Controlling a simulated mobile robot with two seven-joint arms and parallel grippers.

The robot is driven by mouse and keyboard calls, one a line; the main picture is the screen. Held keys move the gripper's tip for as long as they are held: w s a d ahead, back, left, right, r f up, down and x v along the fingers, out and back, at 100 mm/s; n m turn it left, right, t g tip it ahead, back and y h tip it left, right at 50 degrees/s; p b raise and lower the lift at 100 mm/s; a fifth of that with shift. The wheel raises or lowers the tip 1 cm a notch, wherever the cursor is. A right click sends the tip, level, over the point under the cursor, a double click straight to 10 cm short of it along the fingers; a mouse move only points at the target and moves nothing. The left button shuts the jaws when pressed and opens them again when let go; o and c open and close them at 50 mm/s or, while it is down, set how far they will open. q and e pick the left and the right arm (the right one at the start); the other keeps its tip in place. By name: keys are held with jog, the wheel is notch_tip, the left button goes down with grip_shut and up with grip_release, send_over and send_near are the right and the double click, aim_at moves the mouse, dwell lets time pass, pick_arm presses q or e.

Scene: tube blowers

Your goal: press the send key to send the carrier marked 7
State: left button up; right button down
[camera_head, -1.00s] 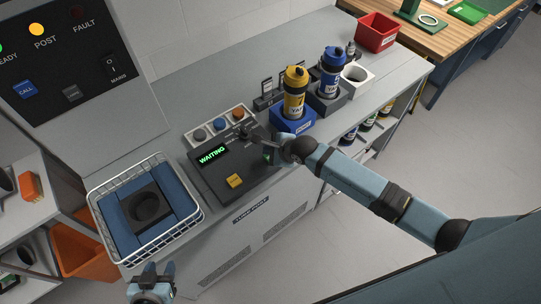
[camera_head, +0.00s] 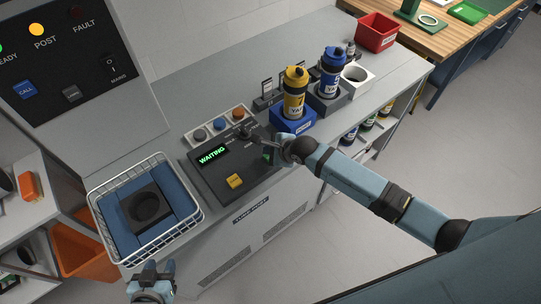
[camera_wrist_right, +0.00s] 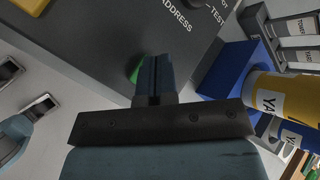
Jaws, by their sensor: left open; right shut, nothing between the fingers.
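The grey control panel (camera_head: 213,184) has a lit display (camera_head: 212,156) reading WAITING. It carries a yellow key (camera_head: 235,181) and a green key (camera_head: 267,159); I cannot read the word on either. My right gripper (camera_head: 272,144) is shut and empty over the panel beside the green key. In the right wrist view its fingers (camera_wrist_right: 153,77) partly hide the green key (camera_wrist_right: 136,72); I cannot tell whether they touch it. A yellow carrier (camera_head: 294,95) stands upright in a blue holder, a blue carrier (camera_head: 331,75) in a dark holder. No 7 is legible. My left gripper (camera_head: 152,272) is open and empty.
A wire basket (camera_head: 186,236) with a blue liner sits left of the panel. A white empty holder (camera_head: 357,76) and red bin (camera_head: 377,32) stand further right.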

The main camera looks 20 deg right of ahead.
dwell(0.6)
jog(key=shift+f, duration=0.4)
jog(key=shift+f, duration=0.1)
dwell(0.3)
